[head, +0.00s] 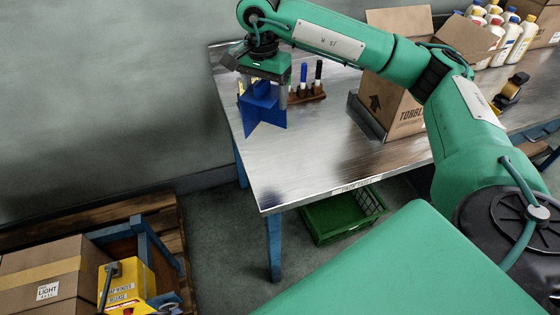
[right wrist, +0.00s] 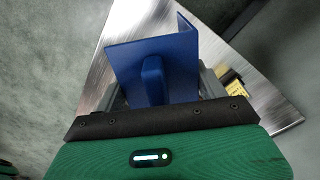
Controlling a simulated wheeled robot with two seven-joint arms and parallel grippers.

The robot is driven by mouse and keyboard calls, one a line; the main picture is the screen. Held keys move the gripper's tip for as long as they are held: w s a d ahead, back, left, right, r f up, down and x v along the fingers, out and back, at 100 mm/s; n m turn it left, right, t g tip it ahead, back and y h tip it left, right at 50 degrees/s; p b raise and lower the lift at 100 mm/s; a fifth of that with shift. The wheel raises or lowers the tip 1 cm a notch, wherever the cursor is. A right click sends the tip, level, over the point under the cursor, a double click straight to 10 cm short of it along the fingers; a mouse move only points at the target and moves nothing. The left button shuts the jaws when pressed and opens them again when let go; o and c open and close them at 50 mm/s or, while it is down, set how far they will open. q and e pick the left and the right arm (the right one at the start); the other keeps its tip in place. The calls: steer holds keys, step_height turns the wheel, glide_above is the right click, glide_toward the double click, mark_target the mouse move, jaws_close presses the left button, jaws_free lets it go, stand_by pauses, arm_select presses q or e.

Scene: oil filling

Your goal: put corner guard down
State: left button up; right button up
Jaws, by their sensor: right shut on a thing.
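The blue corner guard (head: 264,108) is an angled piece with a raised rib, held at the far left part of the metal table (head: 300,170). My right gripper (head: 265,88) points down and is shut on it. In the right wrist view the guard (right wrist: 180,60) sits between the fingers (right wrist: 155,85), gripped at its rib. The head view does not show clearly whether the guard touches the table. My left gripper is not in view.
A rack (head: 310,95) with markers stands just right of the guard. An open cardboard box (head: 390,105) and several bottles (head: 510,45) are farther right. A green crate (head: 340,215) is under the table. The table's front left is clear.

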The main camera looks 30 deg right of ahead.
steer(key=w+d+r+m+b, duration=0.2)
steer(key=d+r+m, duration=0.2)
steer(key=d+m, duration=0.3)
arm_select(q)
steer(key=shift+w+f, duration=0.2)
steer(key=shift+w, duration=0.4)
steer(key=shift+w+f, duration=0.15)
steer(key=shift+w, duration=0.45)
arm_select(e)
step_height(320, 180, down, 19)
steer(key=m, duration=0.1)
steer(key=shift+a+m, duration=0.2)
steer(key=shift+m, duration=0.2)
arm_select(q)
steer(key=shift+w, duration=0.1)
arm_select(e)
steer(key=shift+s+f, duration=0.1)
steer(key=shift+f, duration=0.1)
steer(key=o, duration=1)
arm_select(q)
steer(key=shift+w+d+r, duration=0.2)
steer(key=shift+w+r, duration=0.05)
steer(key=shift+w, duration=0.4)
